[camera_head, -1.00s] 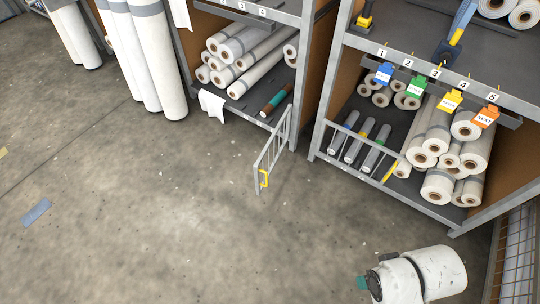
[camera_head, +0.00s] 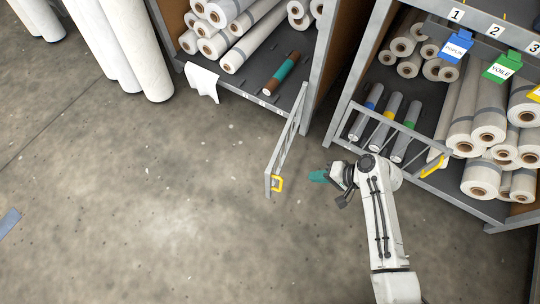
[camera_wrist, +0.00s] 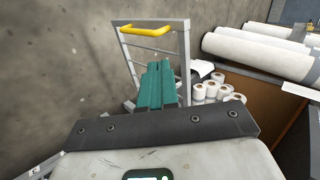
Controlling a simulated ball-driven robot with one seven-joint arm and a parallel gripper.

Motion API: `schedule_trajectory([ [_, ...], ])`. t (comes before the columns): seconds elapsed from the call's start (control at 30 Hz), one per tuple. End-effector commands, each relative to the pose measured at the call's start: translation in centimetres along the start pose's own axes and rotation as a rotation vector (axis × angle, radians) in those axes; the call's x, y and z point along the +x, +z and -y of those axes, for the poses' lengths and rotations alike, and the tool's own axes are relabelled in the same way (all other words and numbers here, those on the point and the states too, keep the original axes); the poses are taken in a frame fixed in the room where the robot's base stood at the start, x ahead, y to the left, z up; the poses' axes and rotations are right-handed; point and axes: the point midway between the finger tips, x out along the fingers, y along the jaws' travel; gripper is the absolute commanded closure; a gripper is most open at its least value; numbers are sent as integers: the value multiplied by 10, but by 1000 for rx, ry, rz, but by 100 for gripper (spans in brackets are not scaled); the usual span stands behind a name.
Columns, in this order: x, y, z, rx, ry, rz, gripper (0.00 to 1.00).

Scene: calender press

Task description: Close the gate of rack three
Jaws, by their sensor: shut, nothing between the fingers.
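A grey barred gate (camera_head: 287,138) stands swung out from the front of the left rack, over the floor. Its yellow handle (camera_head: 277,183) is at the free end. In the wrist view the gate (camera_wrist: 186,62) rises beyond my fingers, with the yellow handle (camera_wrist: 142,30) along its top. My gripper (camera_head: 318,176), with teal fingers, is just right of the gate's free end in the head view, apart from the handle. The teal fingers (camera_wrist: 157,85) are shut and empty. I cannot read a rack number on this rack.
The left rack holds white rolls (camera_head: 240,30) and a brown-teal roll (camera_head: 281,75). A white cloth (camera_head: 202,82) hangs over its edge. The right rack has a low barred gate with a yellow handle (camera_head: 432,168) across its front. Floor left of the open gate is clear.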

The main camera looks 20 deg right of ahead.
Motion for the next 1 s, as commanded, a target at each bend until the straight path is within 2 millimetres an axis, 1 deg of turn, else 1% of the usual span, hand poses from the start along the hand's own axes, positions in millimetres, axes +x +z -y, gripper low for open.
schedule_trajectory([
  [0.03, 4, -2, -3, 15, -10, -5, 100],
  [0.17, 11, -5, -2, 27, -22, -9, 100],
  [0.27, 23, -4, -2, 25, -21, -8, 100],
  [0.7, 107, -5, -1, 22, -19, -7, 100],
  [0.8, 117, -5, 12, 20, -20, -7, 100],
  [1.0, 130, -5, 25, 21, -18, -7, 100],
])
